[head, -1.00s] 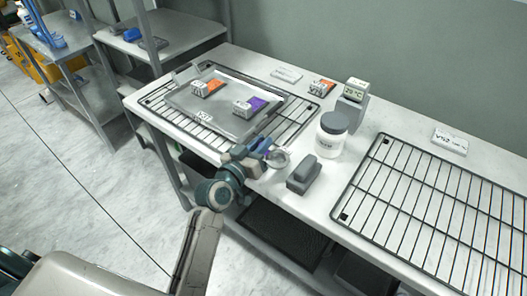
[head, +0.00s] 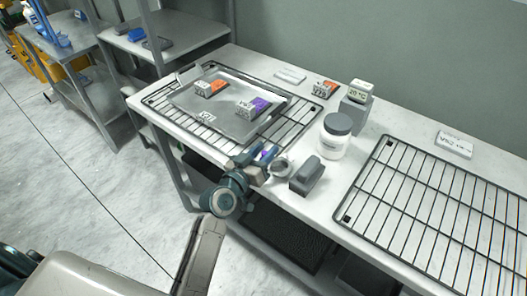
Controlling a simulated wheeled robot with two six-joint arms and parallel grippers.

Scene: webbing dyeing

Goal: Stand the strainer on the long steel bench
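A small round, pale metal piece that looks like the strainer (head: 281,168) is at the tip of my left gripper (head: 266,163), over the front edge of the long steel bench (head: 228,150). My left gripper seems shut on it; the fingertips are small and partly hidden by the wrist. I cannot tell whether the strainer touches the bench top. My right gripper is not in view.
A grey block (head: 307,177) stands just right of the strainer, with a white jar (head: 333,145) behind it. Another wire rack (head: 440,205) covers the right.

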